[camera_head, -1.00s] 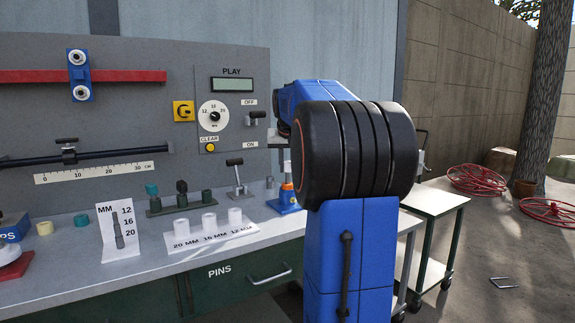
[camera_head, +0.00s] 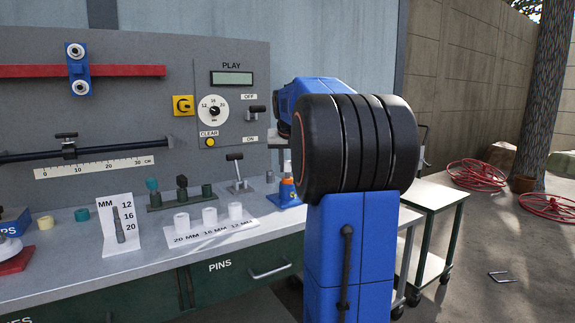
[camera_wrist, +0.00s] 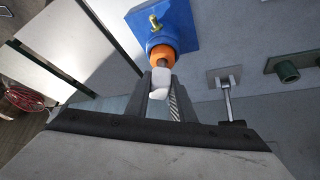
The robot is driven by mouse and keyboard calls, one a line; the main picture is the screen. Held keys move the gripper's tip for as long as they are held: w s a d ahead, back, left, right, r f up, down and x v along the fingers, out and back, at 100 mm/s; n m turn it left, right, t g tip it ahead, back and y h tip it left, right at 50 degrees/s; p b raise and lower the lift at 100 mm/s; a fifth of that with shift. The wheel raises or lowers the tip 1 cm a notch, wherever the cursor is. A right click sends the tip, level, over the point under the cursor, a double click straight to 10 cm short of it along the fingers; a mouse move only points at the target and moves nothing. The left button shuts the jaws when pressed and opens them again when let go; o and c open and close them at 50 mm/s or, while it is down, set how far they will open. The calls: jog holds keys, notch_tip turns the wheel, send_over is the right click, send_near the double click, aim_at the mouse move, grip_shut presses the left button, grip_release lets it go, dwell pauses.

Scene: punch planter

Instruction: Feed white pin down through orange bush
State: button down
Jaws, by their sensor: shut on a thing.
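The white pin (camera_wrist: 160,84) is between the fingers of my gripper (camera_wrist: 160,98) in the wrist view, and the gripper is shut on it. The orange bush (camera_wrist: 164,53) sits on a blue stand (camera_wrist: 181,24) just beyond the pin. The pin's far end overlaps the bush's dark opening in this view; I cannot tell how far, if at all, it is inside. In the head view the orange bush (camera_head: 287,181) and its blue stand (camera_head: 286,196) show at the bench's right end.
A metal lever (camera_wrist: 226,92) and a green socket (camera_wrist: 287,71) stand to the right in the wrist view. On the bench, a white holder (camera_head: 212,232) carries several white sleeves. A white-topped cart (camera_head: 440,196) stands to the right.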

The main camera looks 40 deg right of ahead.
jog(key=shift+f, duration=0.75)
jog(key=c, duration=1.5)
grip_release()
jog(key=shift+o, duration=0.2)
jog(key=v, duration=1.7)
jog(key=shift+r, duration=0.15)
jog(key=shift+s, duration=0.15)
jog(key=s+a+f+n+y, duration=0.1)
jog(key=a+f, duration=0.2)
jog(key=a, duration=0.3)
jog(key=s+a+f+n, duration=0.1)
jog(key=s+a+f, duration=0.1)
jog(key=a+f, duration=0.35)
jog(key=s+a+f+n+y, duration=0.1)
jog(key=s+a+f+n, duration=0.2)
jog(key=s+a+f, duration=0.7)
jog(key=s+a+f+n+y, duration=0.2)
jog(key=s+a+f, duration=0.8)
jog(key=f, duration=0.7)
jog(key=a+n, duration=0.1)
jog(key=a, duration=0.2)
jog(key=shift+a+f+n, duration=0.2)
jog(key=shift+n, duration=0.2)
